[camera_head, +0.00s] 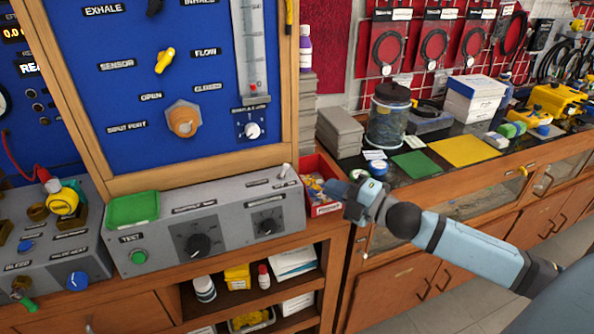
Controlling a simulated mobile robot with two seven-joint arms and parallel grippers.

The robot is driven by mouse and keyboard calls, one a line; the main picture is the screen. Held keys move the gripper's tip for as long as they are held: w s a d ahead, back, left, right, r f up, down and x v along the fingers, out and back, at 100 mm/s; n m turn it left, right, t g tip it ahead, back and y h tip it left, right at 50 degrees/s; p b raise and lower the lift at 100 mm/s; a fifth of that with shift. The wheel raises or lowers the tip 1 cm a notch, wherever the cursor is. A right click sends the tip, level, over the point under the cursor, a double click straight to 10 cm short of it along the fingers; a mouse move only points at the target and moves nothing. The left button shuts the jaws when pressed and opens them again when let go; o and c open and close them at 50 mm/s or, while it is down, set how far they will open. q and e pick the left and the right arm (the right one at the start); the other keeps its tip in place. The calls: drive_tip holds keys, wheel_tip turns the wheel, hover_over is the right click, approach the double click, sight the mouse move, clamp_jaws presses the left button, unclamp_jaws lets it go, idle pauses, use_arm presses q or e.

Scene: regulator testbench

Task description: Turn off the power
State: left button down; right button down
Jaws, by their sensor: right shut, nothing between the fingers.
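A grey control box (222,250) stands on the bench below the blue panel. A small pale toggle switch (284,171) stands at its top right corner, with small labels beside it that are too small to read surely. The box also has a green button (138,257) marked TEST and two black knobs, a larger one (198,244) and a smaller one (267,225). My left gripper is not in view.
The red bin (325,207) holds small parts beside the box. The wood-framed blue panel (130,87) rises behind it. A grey stack (340,130), a jar (388,118), and green (415,164) and yellow (465,151) mats lie right on the dark counter. Open shelves are below.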

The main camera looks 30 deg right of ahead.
sight(287, 167)
drive_tip(key=shift+p+x, duration=0.5)
drive_tip(key=shift+x, duration=4.6)
drive_tip(key=shift+r+p, duration=0.25)
drive_tip(key=shift+p, duration=0.3)
drive_tip(key=shift+a+n+g+p, duration=0.1)
drive_tip(key=shift+n+g+p, duration=0.2)
drive_tip(key=shift+p, duration=0.15)
